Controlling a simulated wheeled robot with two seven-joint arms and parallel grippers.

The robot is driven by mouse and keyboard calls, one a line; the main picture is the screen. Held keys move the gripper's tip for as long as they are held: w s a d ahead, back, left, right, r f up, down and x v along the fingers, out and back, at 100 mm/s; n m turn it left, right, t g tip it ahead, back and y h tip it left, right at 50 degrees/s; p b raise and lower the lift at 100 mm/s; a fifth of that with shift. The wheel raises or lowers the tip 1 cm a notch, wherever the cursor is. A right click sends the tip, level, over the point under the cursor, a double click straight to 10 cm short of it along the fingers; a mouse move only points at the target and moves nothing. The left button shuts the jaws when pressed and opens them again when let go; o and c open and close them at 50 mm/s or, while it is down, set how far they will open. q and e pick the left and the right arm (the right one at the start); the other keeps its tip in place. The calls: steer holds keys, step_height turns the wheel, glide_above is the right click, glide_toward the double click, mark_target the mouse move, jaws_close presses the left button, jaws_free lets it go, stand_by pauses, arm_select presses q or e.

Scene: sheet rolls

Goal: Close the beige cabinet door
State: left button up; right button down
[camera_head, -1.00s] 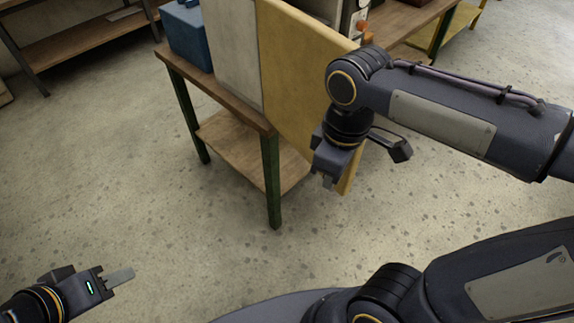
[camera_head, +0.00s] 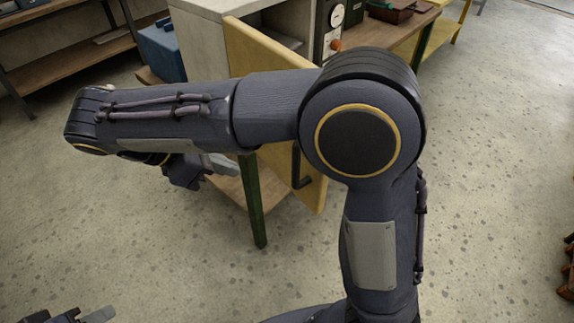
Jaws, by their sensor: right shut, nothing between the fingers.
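The beige cabinet door (camera_head: 262,50) is a yellowish-tan panel standing open, swung out from the grey cabinet (camera_head: 199,40) on the workbench. Its lower part and a dark bar handle (camera_head: 297,168) show below my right forearm, which hides the middle of the door. My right gripper (camera_head: 203,180) is below the forearm, left of the door and in front of the cabinet side. It is shut and empty, and partly hidden by my arm. I cannot tell whether it touches anything. My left gripper (camera_head: 92,316) is at the bottom left edge, mostly cut off, far from the door.
The cabinet's workbench has a green leg (camera_head: 252,205) and a low wooden shelf (camera_head: 228,187). A blue box (camera_head: 160,52) stands left of the cabinet. Another bench (camera_head: 405,40) is behind right, and a shelf rack (camera_head: 60,60) behind left. The floor at right is mostly clear.

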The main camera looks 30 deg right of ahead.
steer(key=d+f, duration=0.6)
steer(key=d, duration=0.4)
steer(key=shift+f+h, duration=0.3)
steer(key=shift+f, duration=0.1)
steer(key=shift+w+d, duration=0.1)
steer(key=shift+d, duration=0.05)
